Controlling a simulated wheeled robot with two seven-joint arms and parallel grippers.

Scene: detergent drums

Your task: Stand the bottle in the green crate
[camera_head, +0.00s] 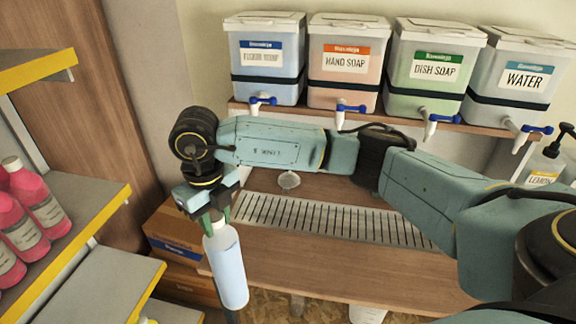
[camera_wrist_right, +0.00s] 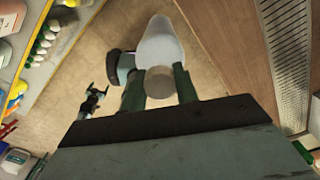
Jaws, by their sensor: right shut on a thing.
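A pale blue, nearly full bottle (camera_head: 228,268) with a whitish cap hangs slightly tilted in front of the counter. My right gripper (camera_head: 211,218) is shut on it near the top. In the right wrist view the bottle (camera_wrist_right: 160,45) sits between the two dark fingers (camera_wrist_right: 160,88), above the floor. I do not make out the green crate in either view. A small dark gripper-like shape, probably my left gripper (camera_wrist_right: 93,100), shows in the right wrist view; its jaws are too small to read.
Several dispenser drums stand on a shelf above the counter (camera_head: 330,278), including HAND SOAP (camera_head: 345,88) and DISH SOAP (camera_head: 432,97). A slatted drain grate (camera_head: 330,220) lies in the counter. Pink bottles (camera_head: 40,205) fill the left shelf. A cardboard box (camera_head: 172,228) stands beside the counter.

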